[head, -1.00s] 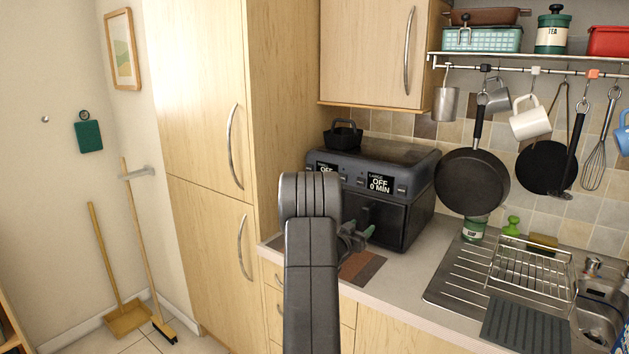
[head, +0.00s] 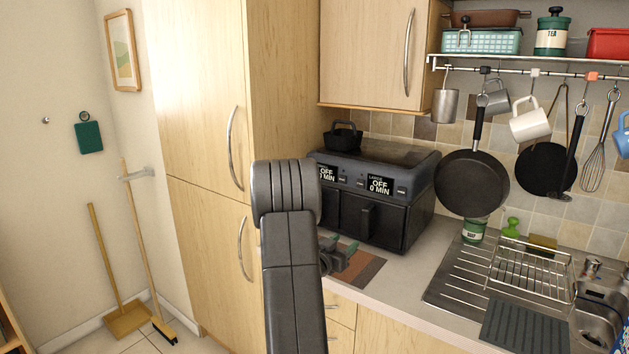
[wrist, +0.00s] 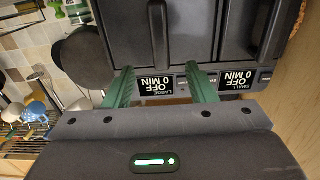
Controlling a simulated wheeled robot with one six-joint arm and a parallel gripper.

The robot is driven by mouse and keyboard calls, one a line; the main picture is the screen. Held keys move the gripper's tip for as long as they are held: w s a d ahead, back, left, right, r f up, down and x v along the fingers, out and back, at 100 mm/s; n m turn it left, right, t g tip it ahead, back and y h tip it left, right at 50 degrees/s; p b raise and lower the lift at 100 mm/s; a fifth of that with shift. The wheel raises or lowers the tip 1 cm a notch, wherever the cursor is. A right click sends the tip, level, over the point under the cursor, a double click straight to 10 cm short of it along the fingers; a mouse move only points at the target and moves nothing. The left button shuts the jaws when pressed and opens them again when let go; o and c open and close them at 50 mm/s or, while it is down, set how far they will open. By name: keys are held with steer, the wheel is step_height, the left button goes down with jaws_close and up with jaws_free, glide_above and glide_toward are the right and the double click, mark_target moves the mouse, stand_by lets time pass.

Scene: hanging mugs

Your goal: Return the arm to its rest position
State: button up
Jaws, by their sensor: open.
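My gripper (head: 345,250) shows in the head view beyond my dark arm, in front of the air fryer and above the brown mat. In the wrist view its two green fingers (wrist: 162,88) are spread apart with nothing between them. They point toward the front of the black air fryer (head: 372,226), whose displays also show in the wrist view (wrist: 157,87). A white mug (head: 529,124) and a grey mug (head: 498,98) hang from the rail (head: 520,70) at the right. A blue mug (head: 624,140) is cut off by the right edge.
A tall wooden cabinet (head: 205,130) stands left of my arm. A frying pan (head: 472,183) hangs right of the air fryer. A dish rack (head: 533,272) stands by the sink. The counter (head: 385,290) between mat and drainer is clear.

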steer(key=v, duration=2.6)
steer(key=shift+s+a+b, duration=0.15)
steer(key=shift+s+b, duration=0.1)
steer(key=shift+b, duration=0.05)
